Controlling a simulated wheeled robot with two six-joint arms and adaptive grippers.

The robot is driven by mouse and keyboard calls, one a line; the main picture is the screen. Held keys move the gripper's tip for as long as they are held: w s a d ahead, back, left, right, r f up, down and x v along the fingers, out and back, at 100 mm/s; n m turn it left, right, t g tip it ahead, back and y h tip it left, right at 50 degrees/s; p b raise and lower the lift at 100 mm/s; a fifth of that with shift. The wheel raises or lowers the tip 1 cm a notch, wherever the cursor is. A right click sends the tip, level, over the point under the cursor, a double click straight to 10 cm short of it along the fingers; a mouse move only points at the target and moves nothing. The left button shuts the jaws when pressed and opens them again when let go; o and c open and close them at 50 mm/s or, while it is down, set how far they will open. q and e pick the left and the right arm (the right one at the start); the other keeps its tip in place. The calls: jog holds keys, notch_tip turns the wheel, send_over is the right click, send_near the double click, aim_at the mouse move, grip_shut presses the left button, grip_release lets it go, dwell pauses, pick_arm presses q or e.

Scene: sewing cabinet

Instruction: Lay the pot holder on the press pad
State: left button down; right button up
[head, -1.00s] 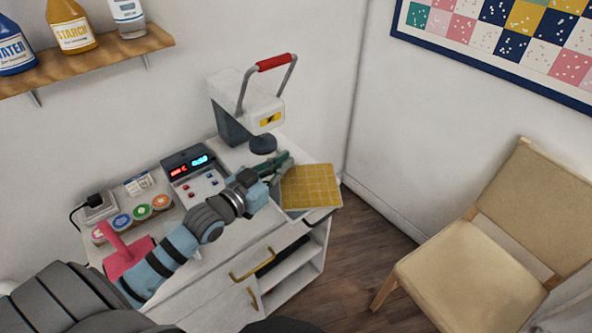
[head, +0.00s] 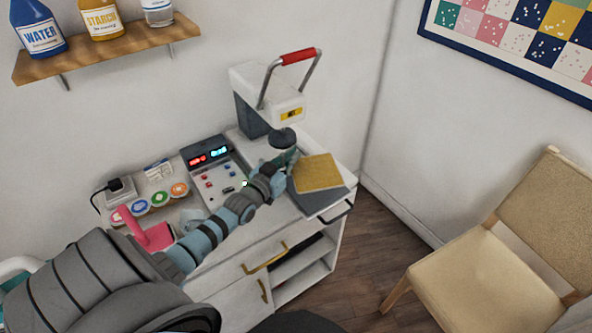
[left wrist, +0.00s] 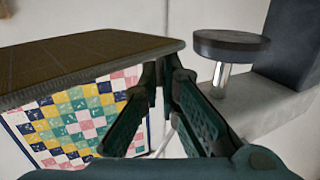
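The pot holder (head: 318,173) is a flat yellow square with a quilted grid, at the right end of the cabinet top. In the left wrist view the pot holder (left wrist: 75,62) is a dark slab at upper left, seen nearly edge-on. My left gripper (head: 289,164) is at its left edge. In the left wrist view the gripper (left wrist: 164,70) has its fingertips close together at the slab's right edge, apparently pinching it. The press pad (head: 327,202) is a dark grey plate, partly covered by the pot holder. The gap between them is hard to judge. My right gripper is out of view.
The white press (head: 268,98) with a raised red handle (head: 298,56) stands just behind. Its round dark disc (head: 283,138) is close to my left gripper and shows in the left wrist view (left wrist: 230,45). A control box (head: 213,170) stands to the left.

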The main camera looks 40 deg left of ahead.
pick_arm(q)
notch_tip(320, 180, down, 5)
jog(key=b, duration=0.4)
jog(key=shift+f, duration=0.2)
jog(key=shift+r, duration=0.3)
jog(key=shift+f, duration=0.25)
jog(key=c, duration=1.8)
grip_release()
jog(key=shift+r, duration=0.1)
